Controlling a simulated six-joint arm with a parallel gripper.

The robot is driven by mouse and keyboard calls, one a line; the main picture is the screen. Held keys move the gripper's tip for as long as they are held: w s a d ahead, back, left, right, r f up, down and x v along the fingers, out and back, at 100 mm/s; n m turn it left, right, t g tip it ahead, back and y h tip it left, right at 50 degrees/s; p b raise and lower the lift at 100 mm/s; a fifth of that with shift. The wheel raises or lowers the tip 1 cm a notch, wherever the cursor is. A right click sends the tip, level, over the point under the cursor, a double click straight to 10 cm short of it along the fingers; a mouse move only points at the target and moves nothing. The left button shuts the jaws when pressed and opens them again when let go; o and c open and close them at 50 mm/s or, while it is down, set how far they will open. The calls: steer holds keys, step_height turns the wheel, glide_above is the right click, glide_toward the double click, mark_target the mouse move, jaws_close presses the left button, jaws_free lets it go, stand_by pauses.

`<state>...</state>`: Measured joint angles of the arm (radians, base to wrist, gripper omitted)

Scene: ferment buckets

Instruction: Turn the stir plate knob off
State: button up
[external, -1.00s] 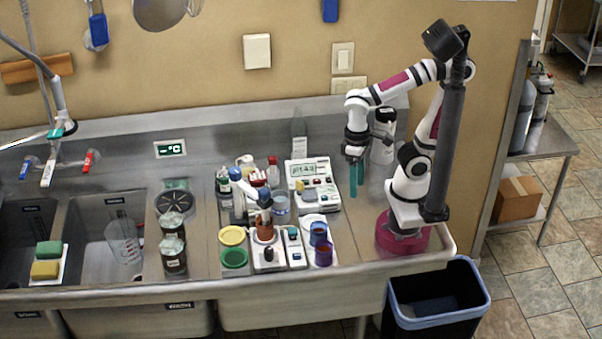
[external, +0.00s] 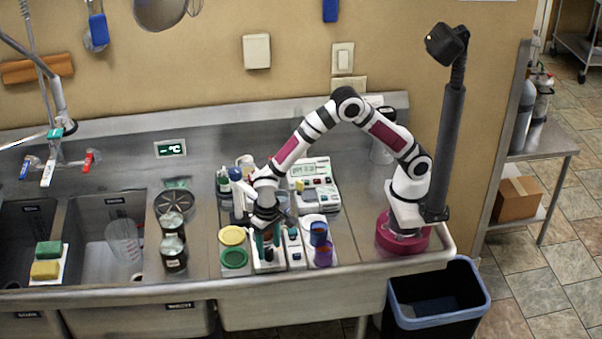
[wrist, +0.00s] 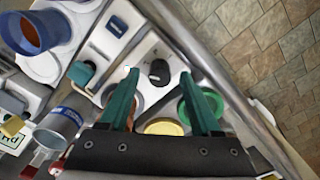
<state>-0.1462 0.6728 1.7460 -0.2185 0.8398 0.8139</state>
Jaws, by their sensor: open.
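The stir plate (wrist: 166,47) is a white unit near the front edge of the counter; it also shows in the external view (external: 262,266). Its black knob (wrist: 158,70) is on the front part, between my fingertips in the wrist view, with small marks beside it. I cannot read its setting. My gripper (wrist: 159,76) has two teal fingers, open, one on each side of the knob, with gaps between. Whether the tips are above the knob or level with it is unclear. In the external view, my gripper (external: 267,242) points down over the stir plate and hides most of its vessel.
A yellow lid (external: 232,235) and a green ring (external: 234,258) lie left of the stir plate. A small white device (external: 295,249) and blue and purple cups (external: 323,255) stand close on the right. The sink's front rim runs just ahead.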

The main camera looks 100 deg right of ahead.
steer(key=shift+f, duration=1.25)
jaws_close()
